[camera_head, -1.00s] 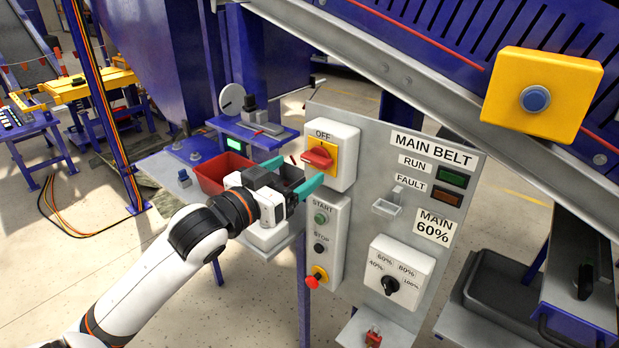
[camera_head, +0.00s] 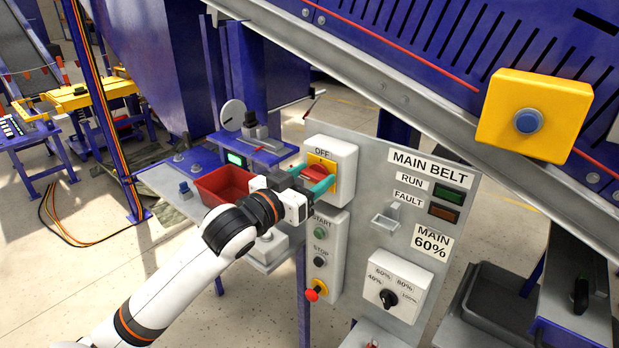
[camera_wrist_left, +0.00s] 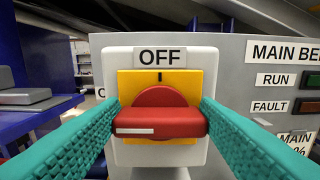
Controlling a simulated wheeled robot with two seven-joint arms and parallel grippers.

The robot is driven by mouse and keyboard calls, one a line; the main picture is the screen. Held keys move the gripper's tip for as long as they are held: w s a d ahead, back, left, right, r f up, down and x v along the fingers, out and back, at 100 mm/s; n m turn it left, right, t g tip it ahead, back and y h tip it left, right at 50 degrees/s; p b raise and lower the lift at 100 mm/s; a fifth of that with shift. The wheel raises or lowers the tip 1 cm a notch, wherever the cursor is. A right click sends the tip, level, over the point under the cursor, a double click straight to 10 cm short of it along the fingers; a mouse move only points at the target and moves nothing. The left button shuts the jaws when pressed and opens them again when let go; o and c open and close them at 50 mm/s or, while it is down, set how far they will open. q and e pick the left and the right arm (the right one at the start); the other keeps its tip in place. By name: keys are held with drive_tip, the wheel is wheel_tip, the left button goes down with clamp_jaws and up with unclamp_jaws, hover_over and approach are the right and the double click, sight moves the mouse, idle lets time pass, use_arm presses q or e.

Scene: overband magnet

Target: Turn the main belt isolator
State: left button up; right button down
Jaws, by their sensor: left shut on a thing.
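The main belt isolator is a white box (camera_head: 344,158) with a yellow plate and a red rotary handle (camera_head: 313,178), at the top left of the grey panel. "OFF" is printed above the handle. In the left wrist view the red handle (camera_wrist_left: 160,122) lies horizontal, with a white mark on its left half. My left gripper (camera_head: 315,180) has its teal fingers on either side of the handle, shut on its two ends. The fingers hide part of the handle in the head view. My right gripper is not in view.
Below the isolator is a start/stop box (camera_head: 326,255) with a red emergency button. A speed selector (camera_head: 397,287) and the run and fault lamps sit to the right. A red bin (camera_head: 224,184) stands left of my arm. The sloping conveyor (camera_head: 420,110) passes above the panel.

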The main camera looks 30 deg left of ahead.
use_arm(q)
drive_tip(key=shift+m, duration=0.4)
drive_tip(key=m+p, duration=0.2)
drive_tip(key=m, duration=0.1)
drive_tip(key=shift+d+m, duration=0.1)
drive_tip(key=shift+m, duration=0.3)
drive_tip(key=m+p, duration=0.1)
drive_tip(key=m, duration=0.3)
drive_tip(key=shift+d+m, duration=0.1)
drive_tip(key=shift+m, duration=0.2)
drive_tip(key=m+p, duration=0.1)
drive_tip(key=m, duration=0.3)
drive_tip(key=shift+f+p, duration=0.2)
drive_tip(key=shift+p, duration=0.1)
drive_tip(key=shift+f+m+p, duration=0.15)
drive_tip(key=shift+m+p, duration=0.3)
drive_tip(key=shift+m, duration=2.05)
drive_tip(key=o, duration=1)
drive_tip(key=shift+s, duration=0.1)
